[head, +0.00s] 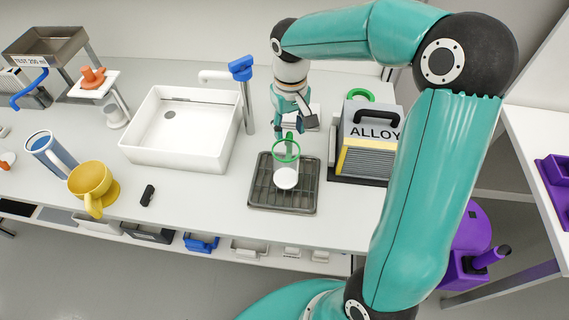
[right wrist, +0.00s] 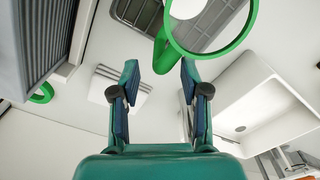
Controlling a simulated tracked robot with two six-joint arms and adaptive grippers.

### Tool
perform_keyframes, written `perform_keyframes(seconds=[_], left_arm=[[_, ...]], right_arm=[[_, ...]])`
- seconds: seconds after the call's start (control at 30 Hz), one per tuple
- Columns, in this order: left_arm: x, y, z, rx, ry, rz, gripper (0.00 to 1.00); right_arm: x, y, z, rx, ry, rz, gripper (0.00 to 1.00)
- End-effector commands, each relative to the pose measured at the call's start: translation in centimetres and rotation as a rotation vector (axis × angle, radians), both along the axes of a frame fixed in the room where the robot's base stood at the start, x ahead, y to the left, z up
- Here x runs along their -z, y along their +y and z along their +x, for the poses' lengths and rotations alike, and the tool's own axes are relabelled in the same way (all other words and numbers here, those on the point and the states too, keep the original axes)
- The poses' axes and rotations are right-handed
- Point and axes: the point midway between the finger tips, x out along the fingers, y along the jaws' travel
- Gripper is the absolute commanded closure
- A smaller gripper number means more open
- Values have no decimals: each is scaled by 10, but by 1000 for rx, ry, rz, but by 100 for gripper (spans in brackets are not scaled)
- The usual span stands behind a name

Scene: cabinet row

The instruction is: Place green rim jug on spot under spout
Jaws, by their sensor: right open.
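The green rim jug (head: 286,149) has a green ring rim and a pale body. It stands at or over the dark drip tray (head: 283,210); a white disc (head: 286,179) shows below the rim, and I cannot tell if it is the jug's bottom or a mark on the tray. My right gripper (head: 289,129) is open just behind the rim. In the right wrist view the jug's rim (right wrist: 240,42) is at the top, and its green handle (right wrist: 163,54) lies near the gap between the open fingertips (right wrist: 159,74), not clasped. I cannot make out a spout above the tray. My left gripper is out of view.
A white sink (head: 145,155) with a blue-handled tap (head: 240,68) is left of the tray. A grey ALLOY box (head: 368,139) stands close on the right. A yellow jug (head: 90,180) and a blue jug (head: 49,154) stand at the left. The counter in front of the sink is mostly clear.

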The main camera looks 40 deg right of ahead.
Motion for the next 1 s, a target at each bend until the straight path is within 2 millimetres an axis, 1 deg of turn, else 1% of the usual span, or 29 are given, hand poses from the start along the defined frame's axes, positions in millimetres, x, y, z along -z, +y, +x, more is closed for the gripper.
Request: perform_keyframes(seconds=[0.23,0.4,0.53,0.63,0.83,0.87,1.0], left_arm=[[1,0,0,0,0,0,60],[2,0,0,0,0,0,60],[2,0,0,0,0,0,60],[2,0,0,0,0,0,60],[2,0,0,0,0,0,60],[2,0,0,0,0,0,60],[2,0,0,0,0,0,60]], right_arm=[[16,0,0,1,1,0,54],[42,0,-1,0,3,1,54],[57,-1,-1,2,1,0,54],[62,-1,-1,2,0,0,54],[63,-1,-1,2,-1,0,54],[63,-1,-1,2,-1,0,56],[63,-1,-1,2,-1,0,80]])
